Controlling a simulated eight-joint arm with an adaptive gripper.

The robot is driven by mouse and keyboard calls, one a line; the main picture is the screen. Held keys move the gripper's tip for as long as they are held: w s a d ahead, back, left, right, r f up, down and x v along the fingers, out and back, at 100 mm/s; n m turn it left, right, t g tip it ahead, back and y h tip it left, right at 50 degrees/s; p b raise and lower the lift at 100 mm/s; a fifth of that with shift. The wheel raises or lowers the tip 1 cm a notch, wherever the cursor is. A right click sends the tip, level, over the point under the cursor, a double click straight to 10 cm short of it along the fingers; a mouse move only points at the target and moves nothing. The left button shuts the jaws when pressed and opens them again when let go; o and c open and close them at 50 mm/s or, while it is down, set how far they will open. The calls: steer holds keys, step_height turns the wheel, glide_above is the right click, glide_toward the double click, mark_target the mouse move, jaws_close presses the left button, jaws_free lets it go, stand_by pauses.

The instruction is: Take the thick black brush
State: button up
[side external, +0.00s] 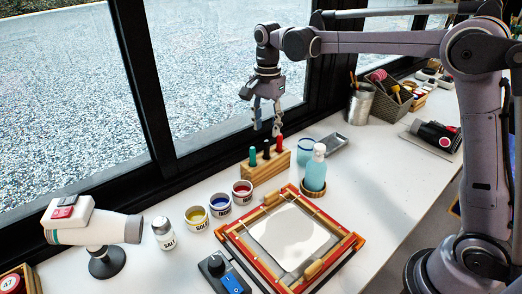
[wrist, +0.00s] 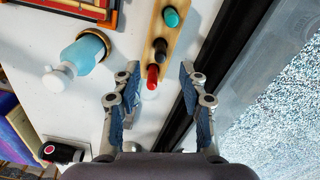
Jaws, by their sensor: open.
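The thick black brush (side external: 266,148) stands upright in the middle of a wooden block holder (side external: 259,170), between a green brush (side external: 253,156) and a red brush (side external: 279,143). In the wrist view the black brush (wrist: 160,46) shows between the teal-green one (wrist: 170,17) and the red one (wrist: 153,75). My gripper (side external: 266,132) is open and empty, above the holder near the window. In the wrist view my gripper's fingers (wrist: 158,75) are spread wide, with the red brush lying between their tips and the black brush just beyond.
Paint jars (side external: 220,205) stand left and a framed screen (side external: 290,237) lies in front. The dark window frame (wrist: 207,50) runs close behind the holder.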

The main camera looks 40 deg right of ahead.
mark_target(267, 141)
steer(key=shift+f, duration=4)
jaws_close()
